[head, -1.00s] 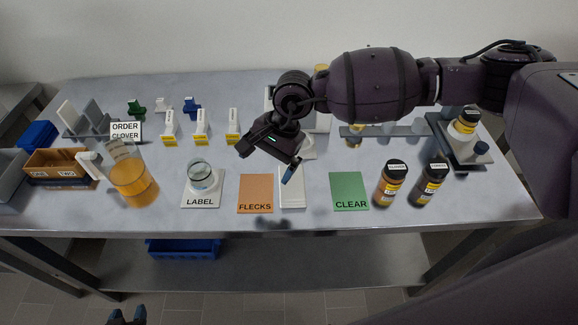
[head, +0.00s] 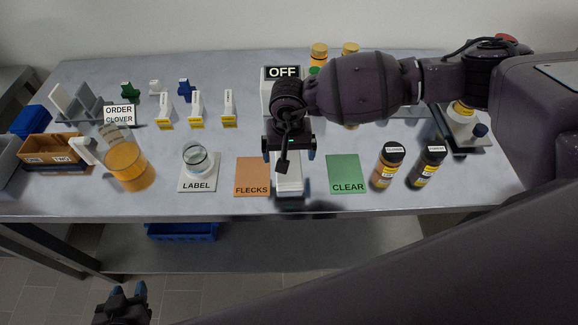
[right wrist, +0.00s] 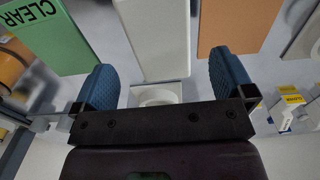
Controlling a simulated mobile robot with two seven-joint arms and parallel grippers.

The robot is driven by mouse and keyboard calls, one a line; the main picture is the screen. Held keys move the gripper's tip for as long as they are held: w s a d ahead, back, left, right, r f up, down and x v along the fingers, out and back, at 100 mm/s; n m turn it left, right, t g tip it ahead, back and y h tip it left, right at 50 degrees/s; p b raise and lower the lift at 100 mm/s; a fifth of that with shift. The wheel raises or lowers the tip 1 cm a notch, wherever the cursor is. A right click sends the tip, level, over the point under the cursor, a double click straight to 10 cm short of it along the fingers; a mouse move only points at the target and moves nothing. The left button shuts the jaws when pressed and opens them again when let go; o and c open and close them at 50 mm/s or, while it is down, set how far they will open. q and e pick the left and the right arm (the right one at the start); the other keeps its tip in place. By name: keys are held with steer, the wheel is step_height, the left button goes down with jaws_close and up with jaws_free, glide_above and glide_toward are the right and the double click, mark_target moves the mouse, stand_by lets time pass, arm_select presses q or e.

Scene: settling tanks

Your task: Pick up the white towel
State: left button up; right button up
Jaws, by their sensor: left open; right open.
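A flat white rectangle, which looks like the folded white towel (head: 289,187), lies on the table between the orange FLECKS card and the green CLEAR card. My right gripper (head: 289,150) is over its far part and hides some of it in the head view. In the right wrist view, the white towel (right wrist: 153,38) shows beyond and between the two blue fingertips of my right gripper (right wrist: 166,85), which are spread wide with nothing between them. My left gripper (head: 125,294) is open and empty, low in front of the table.
The FLECKS card (head: 252,177) and CLEAR card (head: 346,174) flank the towel. Dark-capped jars (head: 388,166) stand to the right. A beaker of amber liquid (head: 128,165) and a LABEL pad with a glass dish (head: 197,186) are left. A box marked OFF (head: 281,73) stands behind.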

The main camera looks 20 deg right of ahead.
steer(key=shift+s+f+p, duration=0.15)
steer(key=shift+f+p, duration=0.25)
steer(key=shift+f, duration=2.1)
steer(key=c, duration=1)
step_height(320, 180, up, 20)
steer(key=shift+r+b, duration=0.1)
steer(key=shift+b, duration=0.6)
